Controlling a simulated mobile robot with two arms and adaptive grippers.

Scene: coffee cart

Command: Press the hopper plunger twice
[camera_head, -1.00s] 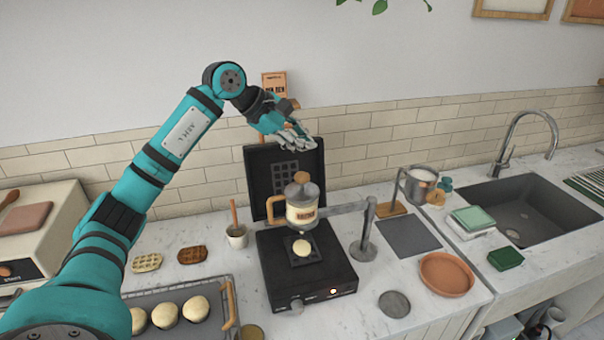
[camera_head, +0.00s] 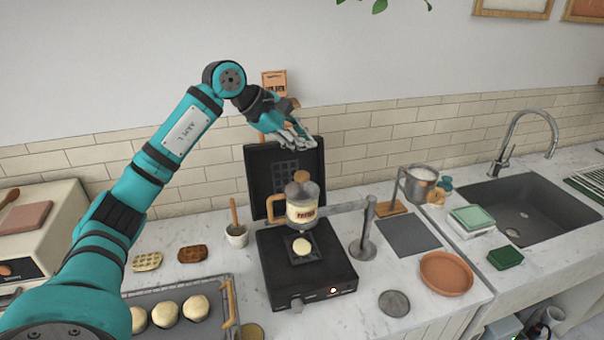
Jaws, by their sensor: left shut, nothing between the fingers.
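The hopper (camera_head: 302,212) is a cream, labelled vessel with a grey lid and a wooden handle on its left. It hangs on a metal arm above the open waffle iron (camera_head: 318,283). The plunger knob (camera_head: 301,177) is a wooden ball on top of the hopper. A pale round of batter or dough (camera_head: 301,246) lies on the iron's lower plate. My left gripper (camera_head: 302,143) is shut and empty, above the plunger and in front of the raised black lid (camera_head: 285,170), apart from the knob. My right gripper is not in view.
A metal stand post (camera_head: 363,235) holds the hopper arm. A tray with several dough balls (camera_head: 195,308) lies front left. A small cup (camera_head: 236,236) and two waffles stand left of the iron. A terracotta dish (camera_head: 446,273) and sink (camera_head: 520,210) are right.

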